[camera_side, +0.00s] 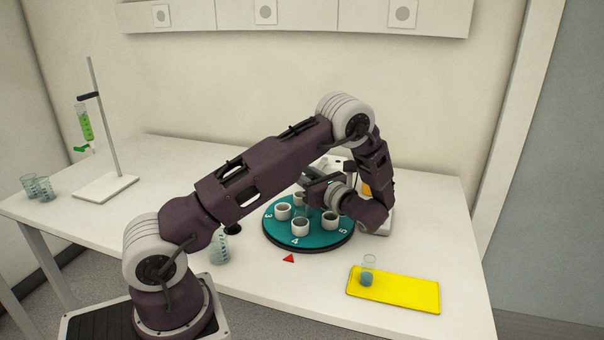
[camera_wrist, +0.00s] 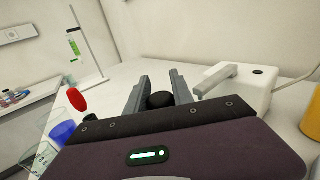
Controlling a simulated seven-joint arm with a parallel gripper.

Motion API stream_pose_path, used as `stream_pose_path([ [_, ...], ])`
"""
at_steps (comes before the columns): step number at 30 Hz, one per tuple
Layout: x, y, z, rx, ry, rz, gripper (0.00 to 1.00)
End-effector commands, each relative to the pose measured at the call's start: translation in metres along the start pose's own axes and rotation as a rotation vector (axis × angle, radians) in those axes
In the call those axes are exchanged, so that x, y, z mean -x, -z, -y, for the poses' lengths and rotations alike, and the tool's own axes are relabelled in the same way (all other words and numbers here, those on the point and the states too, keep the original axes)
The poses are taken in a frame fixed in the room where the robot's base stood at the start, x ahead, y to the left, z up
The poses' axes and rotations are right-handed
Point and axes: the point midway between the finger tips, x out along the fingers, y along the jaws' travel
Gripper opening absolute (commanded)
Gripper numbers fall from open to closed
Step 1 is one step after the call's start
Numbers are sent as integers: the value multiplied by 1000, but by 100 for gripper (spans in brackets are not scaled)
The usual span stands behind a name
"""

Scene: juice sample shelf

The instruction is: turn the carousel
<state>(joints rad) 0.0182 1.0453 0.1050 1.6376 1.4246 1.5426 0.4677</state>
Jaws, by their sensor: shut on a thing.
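The carousel (camera_side: 318,240) is a round teal turntable on the table in the side view, with white cups and the numbers 3, 4 and 5 showing along its near rim. A red triangle (camera_side: 289,258) lies on the table just in front of it. My gripper (camera_wrist: 158,88) reaches over the far part of the carousel. In the wrist view its two fingers stand either side of a round black knob (camera_wrist: 160,101) and are shut on it. In the side view my wrist hides the fingertips, the knob and part of the carousel's far side.
A yellow mat (camera_side: 408,291) with a glass of blue liquid (camera_side: 367,279) lies at the front right. A beaker (camera_side: 219,250) stands left of the carousel. A white machine (camera_wrist: 252,95) is close behind my gripper. A stand (camera_side: 105,187) and beakers (camera_side: 45,190) are at far left.

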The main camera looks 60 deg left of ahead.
Motion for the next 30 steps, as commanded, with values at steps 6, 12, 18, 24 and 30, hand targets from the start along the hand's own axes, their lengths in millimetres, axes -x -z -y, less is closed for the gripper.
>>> stream_pose_path([
  [6, 1, 0, 0, 1, 2, 0, 0],
  [12, 1, 0, 1, 1, 8, 0, 0],
  [18, 1, 0, 2, -1, 45, 1, 0],
  [24, 2, 0, 4, -3, 125, 1, 0],
  [30, 2, 0, 6, -4, 225, 1, 0],
])
